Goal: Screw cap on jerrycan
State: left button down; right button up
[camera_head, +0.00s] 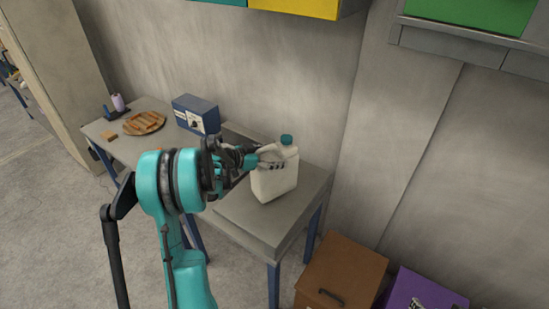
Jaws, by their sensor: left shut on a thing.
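A white jerrycan (275,182) stands upright near the right end of the grey workbench. A teal cap (287,140) sits on top of its neck; I cannot tell how tightly it is screwed. My left gripper (256,160) comes in from the left and is shut on the jerrycan, at the upper left part by its handle. The fingers hide part of that side, and the exact contact is too small to see. My right gripper is not in view.
The workbench (245,215) also bears a blue box (196,114), a round tray (145,123) of brown pieces and a purple bottle (118,102). A wall stands behind. Brown (342,273) and purple (425,289) boxes are at lower right.

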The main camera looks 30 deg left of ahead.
pick_arm(q)
grip_release()
jog(key=shift+f, duration=0.1)
jog(key=shift+s+r, duration=0.1)
jog(key=shift+r, duration=0.15)
jog(key=p+v, duration=0.2)
jog(key=v, duration=0.9)
jog(key=shift+s+a+r, duration=0.1)
jog(key=shift+s+a, duration=0.15)
jog(key=shift+s, duration=0.05)
